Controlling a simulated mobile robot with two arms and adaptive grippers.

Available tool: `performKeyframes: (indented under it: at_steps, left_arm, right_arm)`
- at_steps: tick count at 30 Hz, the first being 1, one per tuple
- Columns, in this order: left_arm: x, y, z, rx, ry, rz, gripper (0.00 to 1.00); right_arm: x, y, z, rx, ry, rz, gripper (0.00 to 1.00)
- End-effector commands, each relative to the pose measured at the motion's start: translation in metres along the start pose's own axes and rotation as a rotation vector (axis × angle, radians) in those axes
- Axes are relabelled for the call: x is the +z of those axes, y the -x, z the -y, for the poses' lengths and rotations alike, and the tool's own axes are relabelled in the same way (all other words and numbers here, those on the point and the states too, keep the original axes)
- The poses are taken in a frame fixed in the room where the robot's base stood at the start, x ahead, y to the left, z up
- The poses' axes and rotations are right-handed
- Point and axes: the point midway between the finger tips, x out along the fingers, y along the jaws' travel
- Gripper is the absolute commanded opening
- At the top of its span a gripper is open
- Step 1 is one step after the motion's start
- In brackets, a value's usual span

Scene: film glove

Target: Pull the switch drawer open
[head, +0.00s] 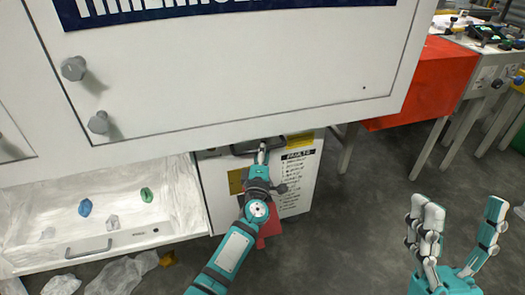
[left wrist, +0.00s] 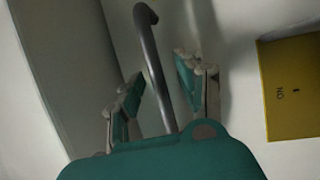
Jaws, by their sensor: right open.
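The switch drawer's white front (head: 298,200) is below the big cabinet panel, right of the open drawer. It bears a printed list headed "FAULTS" and a yellow label, which also shows in the left wrist view (left wrist: 290,85). Its dark bar handle (head: 300,138) is near the top edge. My left gripper (head: 262,158) is at this handle. In the left wrist view, the handle bar (left wrist: 157,70) runs between the fingers of my left gripper (left wrist: 160,95), with gaps seeming to show on both sides. My right gripper (head: 458,225) is open and empty at the lower right, away from the cabinet.
An open white drawer (head: 150,238) at the left holds several small pieces, one blue (head: 85,207) and one green (head: 146,195). Crumpled pale sheets (head: 120,275) lie on the floor below it. A red panel and table legs stand at the right. The floor between is clear.

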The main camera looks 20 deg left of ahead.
Motion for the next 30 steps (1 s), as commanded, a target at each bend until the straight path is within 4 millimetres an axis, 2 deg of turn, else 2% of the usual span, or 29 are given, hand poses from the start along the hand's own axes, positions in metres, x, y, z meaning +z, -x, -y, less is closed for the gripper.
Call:
performKeyframes:
  at_steps: [9, 17, 30]
  left_arm:
    - [-0.0003, -0.0022, -0.0001, 0.0, -0.001, 0.0, 0.35]
    - [-0.0003, -0.0019, -0.0001, 0.0, -0.001, 0.0, 0.01]
    - [-0.0003, -0.0019, -0.0002, 0.0, 0.0, -0.001, 0.0]
  right_arm:
    - [-0.0025, 0.0001, 0.0003, 0.0, -0.001, -0.014, 0.7]
    - [-0.0025, 0.0, 0.0003, 0.0, -0.001, -0.013, 0.7]
    - [-0.0024, -0.0002, 0.0002, 0.0, -0.001, -0.013, 0.7]
